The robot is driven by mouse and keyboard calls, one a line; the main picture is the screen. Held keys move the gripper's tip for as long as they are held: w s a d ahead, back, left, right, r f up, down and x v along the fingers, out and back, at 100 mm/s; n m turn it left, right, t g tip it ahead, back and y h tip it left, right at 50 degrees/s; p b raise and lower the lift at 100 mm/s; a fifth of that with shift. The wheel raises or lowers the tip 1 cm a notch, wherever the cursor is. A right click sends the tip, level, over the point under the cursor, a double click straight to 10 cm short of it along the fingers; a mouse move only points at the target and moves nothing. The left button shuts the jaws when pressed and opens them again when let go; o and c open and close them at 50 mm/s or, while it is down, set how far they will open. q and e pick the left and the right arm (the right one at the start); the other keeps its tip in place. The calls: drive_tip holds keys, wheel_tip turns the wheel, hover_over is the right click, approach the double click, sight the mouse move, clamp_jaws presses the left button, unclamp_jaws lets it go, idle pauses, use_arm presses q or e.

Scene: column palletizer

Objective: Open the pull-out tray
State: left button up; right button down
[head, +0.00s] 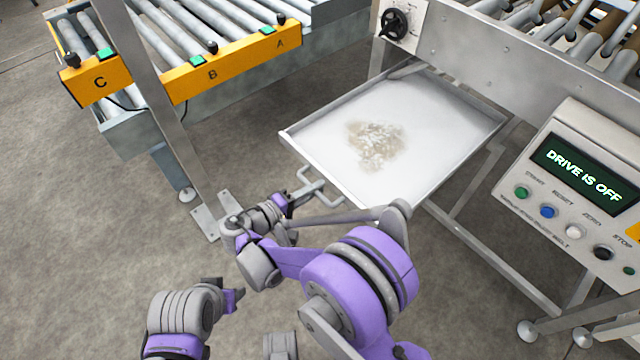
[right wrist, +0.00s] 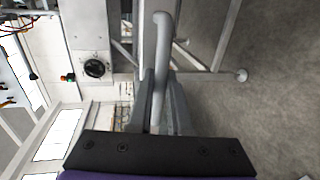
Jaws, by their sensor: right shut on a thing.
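The pull-out tray (head: 440,150) is a shallow, light metal pan with a brownish patch of debris in its middle. It stands well out from under the conveyor frame in the head view. Its bar handle (head: 302,172) is at the front edge. My right gripper (head: 312,189) is shut on this handle. The right wrist view shows the grey handle bar (right wrist: 162,50) between the two fingers (right wrist: 160,105). My left gripper (head: 232,298) is low at the left, away from the tray; its jaw opening is not clear.
A control panel (head: 575,190) reading "DRIVE IS OFF" stands at the right. A black rotary knob (head: 395,24) is above the tray. A metal post (head: 165,100) rises left of the handle, near the roller conveyor with orange A, B, C plates (head: 232,68). Floor at the lower left is clear.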

drive_tip(key=c, duration=0.8)
unclamp_jaws()
drive_tip(key=shift+c, duration=0.2)
use_arm(q)
drive_tip(key=shift+s+a, duration=0.1)
use_arm(e)
drive_tip(key=shift+a, duration=0.1)
